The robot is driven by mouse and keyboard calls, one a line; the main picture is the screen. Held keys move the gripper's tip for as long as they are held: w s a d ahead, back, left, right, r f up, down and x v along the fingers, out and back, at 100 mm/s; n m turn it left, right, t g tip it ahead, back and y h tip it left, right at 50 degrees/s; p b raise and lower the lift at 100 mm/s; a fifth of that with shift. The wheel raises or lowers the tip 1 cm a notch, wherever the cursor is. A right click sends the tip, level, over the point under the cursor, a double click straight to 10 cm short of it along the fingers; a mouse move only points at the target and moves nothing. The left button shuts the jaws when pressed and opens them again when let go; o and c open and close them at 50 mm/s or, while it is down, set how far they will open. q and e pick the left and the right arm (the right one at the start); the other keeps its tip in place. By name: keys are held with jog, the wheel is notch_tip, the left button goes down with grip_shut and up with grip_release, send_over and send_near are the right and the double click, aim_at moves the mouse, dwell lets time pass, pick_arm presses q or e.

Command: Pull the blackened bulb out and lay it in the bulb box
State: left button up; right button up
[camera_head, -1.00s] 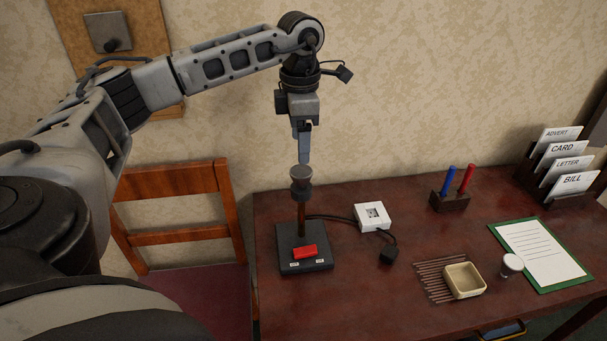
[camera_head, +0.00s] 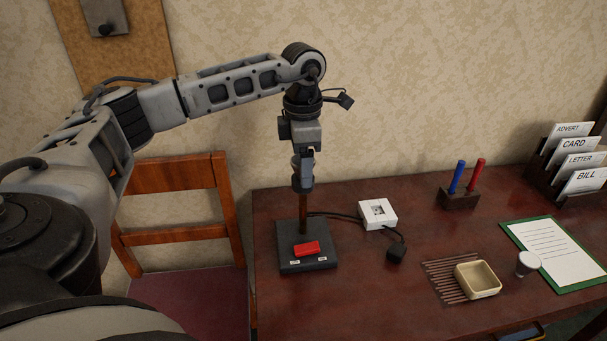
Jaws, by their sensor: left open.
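A lamp stands on the desk, with a dark square base (camera_head: 290,263), a red rocker switch (camera_head: 306,248), a thin brown post (camera_head: 303,212) and a dark socket (camera_head: 302,186) on top. My left gripper (camera_head: 303,172) points straight down at the lamp head, its open fingers at the bulb's height. The fingers hide most of the blackened bulb, and I cannot tell whether they touch it. A small cream open-topped box (camera_head: 494,289), which looks like the bulb box, lies on the right of the desk and looks empty. My right gripper is not in view.
A white wall-socket block (camera_head: 377,214) and a black plug (camera_head: 396,253) lie right of the lamp. A slatted mat (camera_head: 440,276), a white cup-like piece (camera_head: 528,263), a green-edged sheet (camera_head: 562,253), a pen block (camera_head: 459,199) and a letter rack (camera_head: 562,194) are further right. A chair (camera_head: 170,174) stands left.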

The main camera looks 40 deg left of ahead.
pick_arm(q)
jog(key=shift+f, duration=0.25)
dwell(0.4)
dwell(0.8)
jog(key=c, duration=1.3)
jog(key=shift+r+p, duration=2.7)
jog(key=shift+r, duration=0.35)
jog(key=shift+d, duration=0.1)
